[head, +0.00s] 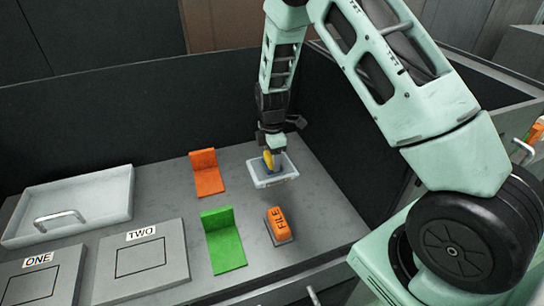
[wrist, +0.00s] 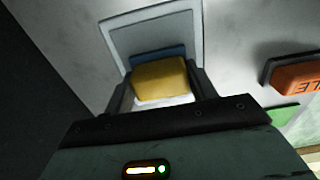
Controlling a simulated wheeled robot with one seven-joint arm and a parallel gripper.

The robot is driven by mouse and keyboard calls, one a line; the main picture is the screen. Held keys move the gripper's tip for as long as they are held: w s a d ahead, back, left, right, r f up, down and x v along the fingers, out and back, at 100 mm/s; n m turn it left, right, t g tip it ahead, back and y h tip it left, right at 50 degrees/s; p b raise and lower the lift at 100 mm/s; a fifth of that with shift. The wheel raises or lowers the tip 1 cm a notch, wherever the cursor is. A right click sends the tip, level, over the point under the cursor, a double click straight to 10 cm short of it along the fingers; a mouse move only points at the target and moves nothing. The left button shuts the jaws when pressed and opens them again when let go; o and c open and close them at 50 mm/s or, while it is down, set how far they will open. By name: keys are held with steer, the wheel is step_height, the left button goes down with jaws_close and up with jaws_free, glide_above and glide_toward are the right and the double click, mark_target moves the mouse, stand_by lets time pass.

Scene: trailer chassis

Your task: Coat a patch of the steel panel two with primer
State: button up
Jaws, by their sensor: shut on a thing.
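Steel panel two (head: 118,283) lies flat at the lower left of the bench in the head view. It is a grey plate with a "TWO" label and a black-outlined square that looks plain grey. My gripper (head: 271,158) is well to the right of it, pointing down. It is shut on a yellow block (wrist: 160,80), with a finger on each side. The block is in or just above a small pale tray (head: 276,182), whose rim also shows in the wrist view (wrist: 112,38). A blue strip shows beside the block; whether the block touches the tray floor is hidden.
Panel "ONE" (head: 22,290) lies left of panel two. A white tray with a handle (head: 100,196) is behind them. Between panel two and my gripper stand orange (head: 207,174) and green (head: 224,242) angled pieces. An orange "FILE" block (head: 279,224) lies right of the green piece.

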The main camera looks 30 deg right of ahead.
stand_by(0.5)
steer(key=shift+r+p, duration=2.45)
steer(key=shift+r, duration=1.05)
steer(key=s+f+m, duration=0.1)
steer(key=m, duration=0.1)
steer(key=s+a+f+m, duration=0.1)
steer(key=s+m, duration=0.1)
steer(key=m, duration=0.1)
steer(key=s+a+f+m, duration=0.1)
steer(key=s+m, duration=0.1)
steer(key=shift+f+m, duration=0.25)
steer(key=shift+m, duration=0.15)
steer(key=s+m, duration=0.1)
steer(key=m, duration=0.1)
steer(key=s+f+m, duration=0.1)
steer(key=s+m, duration=0.1)
steer(key=s+f+m, duration=0.1)
steer(key=m, duration=0.2)
steer(key=shift+s+a, duration=0.2)
steer(key=shift+s, duration=0.15)
steer(key=shift+s+m, duration=0.3)
steer(key=shift+m, duration=0.2)
